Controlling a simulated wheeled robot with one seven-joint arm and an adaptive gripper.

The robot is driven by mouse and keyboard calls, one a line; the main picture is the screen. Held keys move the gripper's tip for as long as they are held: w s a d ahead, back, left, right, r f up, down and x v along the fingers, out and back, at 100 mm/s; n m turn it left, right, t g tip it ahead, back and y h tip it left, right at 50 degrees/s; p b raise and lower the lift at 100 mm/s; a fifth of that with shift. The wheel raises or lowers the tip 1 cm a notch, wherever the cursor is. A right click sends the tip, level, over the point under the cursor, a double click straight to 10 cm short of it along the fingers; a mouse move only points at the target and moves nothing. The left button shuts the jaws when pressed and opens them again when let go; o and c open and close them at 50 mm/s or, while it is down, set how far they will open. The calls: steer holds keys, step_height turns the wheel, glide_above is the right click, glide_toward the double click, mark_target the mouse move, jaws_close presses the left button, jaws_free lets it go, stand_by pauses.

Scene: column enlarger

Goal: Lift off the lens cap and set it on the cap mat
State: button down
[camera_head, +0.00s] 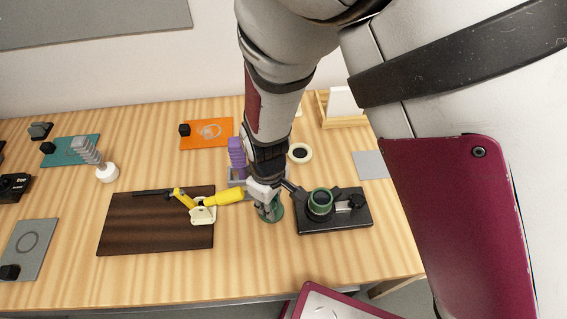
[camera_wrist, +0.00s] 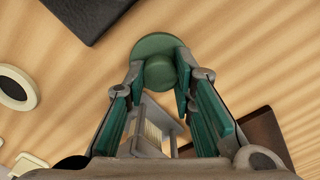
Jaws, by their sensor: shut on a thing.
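My gripper (camera_head: 268,200) is shut on the green lens cap (camera_head: 271,215), left of the black enlarger stand (camera_head: 365,218). In the wrist view my gripper (camera_wrist: 166,82) has its fingertips on the knob of the round lens cap (camera_wrist: 152,46). The cap is apart from the lens (camera_head: 320,202), whose green-rimmed opening shows uncovered on the stand. I cannot tell how high the cap is over the wood. A plain grey mat (camera_head: 370,165) lies behind the stand, and a grey mat with a circle outline (camera_head: 28,240) lies far left; which is the cap mat is not clear.
A dark board (camera_head: 150,235) with a yellow-handled tool (camera_head: 222,197) lies left of my gripper. A grey tray (camera_wrist: 178,130) with a purple item (camera_head: 237,155) is close behind it. A white ring (camera_head: 299,153) and orange mat (camera_head: 207,125) lie further back. Bare wood shows in front.

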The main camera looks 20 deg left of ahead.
steer(key=shift+r, duration=0.35)
stand_by(0.3)
steer(key=shift+r+p, duration=0.95)
steer(key=shift+r, duration=0.65)
